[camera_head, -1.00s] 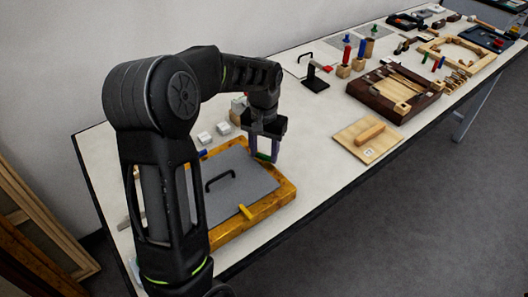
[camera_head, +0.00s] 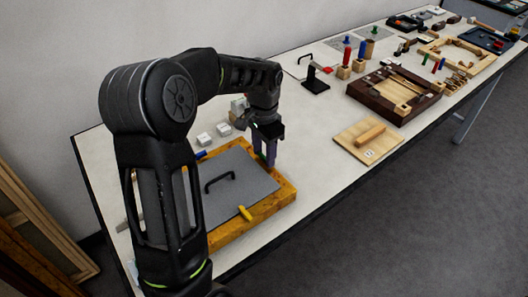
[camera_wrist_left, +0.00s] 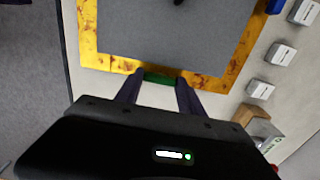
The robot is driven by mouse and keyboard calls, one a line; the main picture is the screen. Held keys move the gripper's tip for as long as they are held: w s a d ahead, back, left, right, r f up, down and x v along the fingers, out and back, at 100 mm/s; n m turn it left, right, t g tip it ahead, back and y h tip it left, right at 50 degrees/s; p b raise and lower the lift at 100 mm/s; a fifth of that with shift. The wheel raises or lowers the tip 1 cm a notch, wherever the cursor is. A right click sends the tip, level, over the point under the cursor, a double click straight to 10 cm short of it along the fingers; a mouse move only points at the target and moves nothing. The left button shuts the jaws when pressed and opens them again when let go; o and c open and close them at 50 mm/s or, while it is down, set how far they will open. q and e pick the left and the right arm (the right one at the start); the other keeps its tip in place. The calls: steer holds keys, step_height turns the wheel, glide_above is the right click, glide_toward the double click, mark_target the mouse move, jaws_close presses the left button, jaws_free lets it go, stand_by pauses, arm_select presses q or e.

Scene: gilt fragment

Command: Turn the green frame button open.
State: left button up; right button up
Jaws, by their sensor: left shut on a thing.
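The gilt frame (camera_head: 281,201) lies flat on the white table, with a grey panel (camera_head: 225,178) and a black handle (camera_head: 220,181) inside it. My left gripper (camera_head: 267,155) points down at the frame's far right edge. It is shut on the green frame button (camera_wrist_left: 160,78), which shows between the fingertips in the left wrist view; the head view mostly hides it behind the fingers. The button's exact angle to the frame is hard to tell. A yellow button (camera_head: 245,213) sits on the near edge, and a blue button (camera_head: 201,154) on the far edge.
Small white blocks (camera_head: 204,138) lie behind the frame. A wooden board with a bar (camera_head: 368,140) and a dark wooden frame (camera_head: 394,93) lie to the right. A black stand (camera_head: 315,80) is farther back. Bare table separates the frame from the board.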

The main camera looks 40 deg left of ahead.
mark_target(264, 157)
arm_select(q)
steer(key=o, duration=1.4)
steer(key=shift+c, duration=0.2)
step_height(264, 157, up, 8)
steer(key=shift+f+b, duration=0.1)
steer(key=shift+b, duration=0.35)
